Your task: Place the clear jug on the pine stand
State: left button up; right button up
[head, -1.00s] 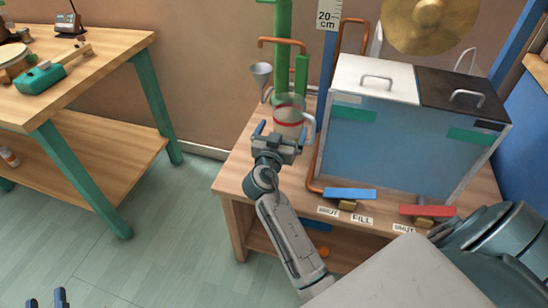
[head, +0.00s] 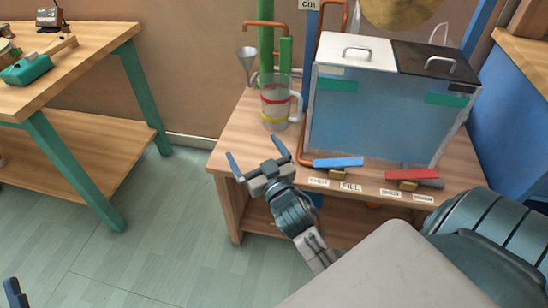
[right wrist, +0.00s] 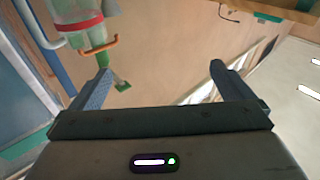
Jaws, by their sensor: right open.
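The clear jug (head: 275,106), with red and yellow bands and a handle on its right, stands upright on the pine stand (head: 234,135), left of the tank. Part of the jug also shows at the upper left of the right wrist view (right wrist: 78,24). My right gripper (head: 255,152) is open and empty. It is in front of the jug, apart from it, over the stand's front left part. Of my left gripper, only a blue fingertip (head: 14,291) shows at the bottom left of the head view. Its jaw state is hidden.
A blue-sided tank (head: 385,120) with white and black lids fills the stand's right part. Blue (head: 338,162) and red (head: 411,175) levers sit at its front. Green posts, copper pipes and a funnel (head: 247,63) are behind the jug. A workbench (head: 85,60) is at left, with open floor between.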

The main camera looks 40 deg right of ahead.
jog(key=s+a+r+n+t+y, duration=0.1)
jog(key=s+r+t+y, duration=0.3)
jog(key=s+r, duration=0.5)
jog(key=s+a, duration=0.1)
jog(key=s, duration=0.2)
jog(key=shift+a, duration=0.3)
